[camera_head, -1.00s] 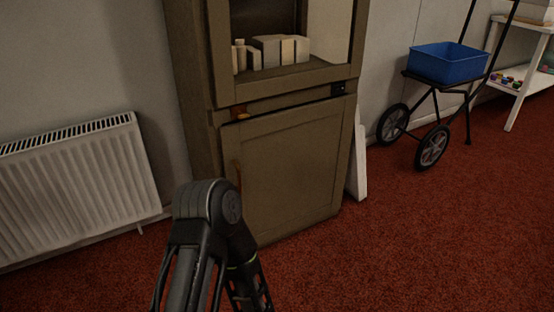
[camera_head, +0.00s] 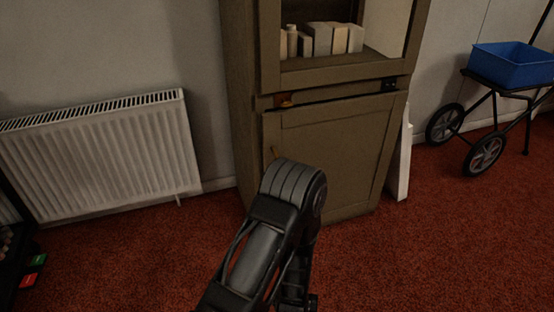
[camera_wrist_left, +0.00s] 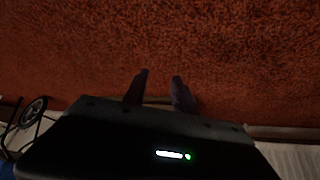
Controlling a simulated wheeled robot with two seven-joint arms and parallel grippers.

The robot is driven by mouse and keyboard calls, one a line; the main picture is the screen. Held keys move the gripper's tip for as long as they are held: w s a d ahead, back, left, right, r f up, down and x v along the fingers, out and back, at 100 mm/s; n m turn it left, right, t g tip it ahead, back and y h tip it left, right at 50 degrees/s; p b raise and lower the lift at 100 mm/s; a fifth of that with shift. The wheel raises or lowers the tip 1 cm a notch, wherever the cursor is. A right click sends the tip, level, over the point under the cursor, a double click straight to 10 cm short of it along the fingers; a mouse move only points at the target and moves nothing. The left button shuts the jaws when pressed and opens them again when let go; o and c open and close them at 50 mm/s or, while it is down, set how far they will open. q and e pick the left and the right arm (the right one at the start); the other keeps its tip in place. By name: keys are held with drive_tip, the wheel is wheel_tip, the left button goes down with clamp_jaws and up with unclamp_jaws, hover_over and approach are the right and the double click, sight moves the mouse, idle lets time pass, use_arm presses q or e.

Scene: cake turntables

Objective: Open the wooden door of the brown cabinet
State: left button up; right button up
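The brown cabinet (camera_head: 240,100) stands against the wall, right of centre in the head view. Its lower wooden door (camera_head: 345,145) looks shut. My right gripper is not in view.
A white radiator (camera_head: 100,155) is on the wall left of the cabinet. A white board (camera_head: 402,160) leans at its right side. A wheeled cart with a blue bin (camera_head: 512,66) stands far right. Red carpet (camera_head: 430,260) is clear at right front. Small boxes (camera_head: 322,40) sit on the upper shelf.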

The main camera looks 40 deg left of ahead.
use_arm(q)
drive_tip(key=w+a+r+n+t+y+p, duration=0.15)
drive_tip(key=w+a+r+t+y, duration=0.3)
drive_tip(key=w+a+r, duration=0.65)
drive_tip(key=w+a+r+n+t+y, duration=0.1)
drive_tip(key=w+a+r+y, duration=0.1)
drive_tip(key=r, duration=0.6)
drive_tip(key=w+a+r+t+y, duration=0.1)
drive_tip(key=w+a+r+y, duration=0.1)
drive_tip(key=a+r, duration=0.3)
wheel_tip(320, 180, up, 4)
drive_tip(key=shift+r+n+t+y+p, duration=0.1)
drive_tip(key=shift+n+t+y+p, duration=0.25)
drive_tip(key=shift+y, duration=0.5)
drive_tip(key=shift+w, duration=0.1)
drive_tip(key=b+x, duration=0.2)
drive_tip(key=x, duration=0.5)
drive_tip(key=shift+w+a, duration=0.25)
drive_tip(key=shift+w, duration=0.05)
drive_tip(key=shift+c, duration=0.2)
